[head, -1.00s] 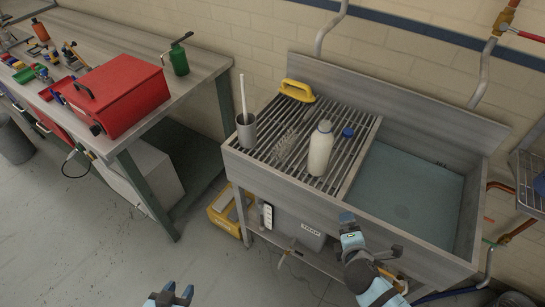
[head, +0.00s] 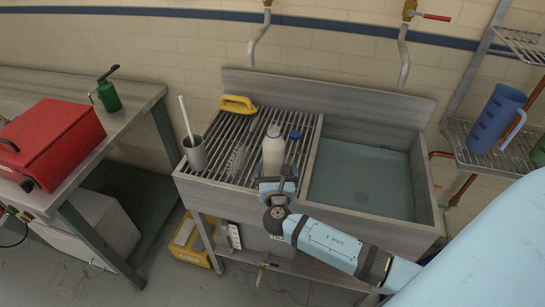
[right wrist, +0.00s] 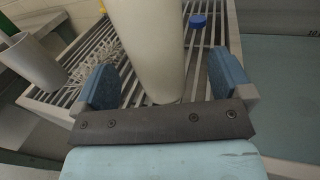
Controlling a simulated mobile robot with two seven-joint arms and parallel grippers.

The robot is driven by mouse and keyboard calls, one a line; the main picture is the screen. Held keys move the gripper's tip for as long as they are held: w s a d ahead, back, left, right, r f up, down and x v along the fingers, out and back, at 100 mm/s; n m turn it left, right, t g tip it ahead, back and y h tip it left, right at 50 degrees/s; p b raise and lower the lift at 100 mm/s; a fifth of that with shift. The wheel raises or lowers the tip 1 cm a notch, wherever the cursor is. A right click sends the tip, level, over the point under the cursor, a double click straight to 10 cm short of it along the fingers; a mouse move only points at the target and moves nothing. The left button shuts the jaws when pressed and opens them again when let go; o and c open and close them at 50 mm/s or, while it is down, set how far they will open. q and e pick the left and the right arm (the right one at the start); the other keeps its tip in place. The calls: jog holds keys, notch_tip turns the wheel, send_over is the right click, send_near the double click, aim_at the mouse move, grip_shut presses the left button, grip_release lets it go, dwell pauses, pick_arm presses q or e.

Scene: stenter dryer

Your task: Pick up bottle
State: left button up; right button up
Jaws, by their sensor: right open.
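A white bottle (head: 273,148) stands upright on the slatted drainboard of the sink, and its lower part is hidden behind my right gripper in the head view. My right gripper (head: 276,184) is at the front of the bottle. In the right wrist view the bottle (right wrist: 148,45) rises between the two blue fingers of the open gripper (right wrist: 168,85), with gaps on both sides. My left gripper is out of view.
A grey cup with a white stick (head: 194,153), a brush (head: 237,160), a yellow-handled tool (head: 238,104) and a blue cap (head: 295,134) are on the drainboard (head: 222,138). The sink basin (head: 360,180) lies right. A blue jug (head: 497,118) stands on a rack.

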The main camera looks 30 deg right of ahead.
jog(key=shift+w+d, duration=0.25)
jog(key=shift+w, duration=0.25)
jog(key=p+x, duration=0.1)
jog(key=x, duration=0.3)
jog(key=shift+w+f, duration=0.1)
jog(key=shift+w, duration=0.35)
jog(key=c, duration=1.1)
jog(key=shift+c, duration=0.2)
notch_tip(320, 180, up, 20)
jog(key=p, duration=0.1)
jog(key=shift+f, duration=0.1)
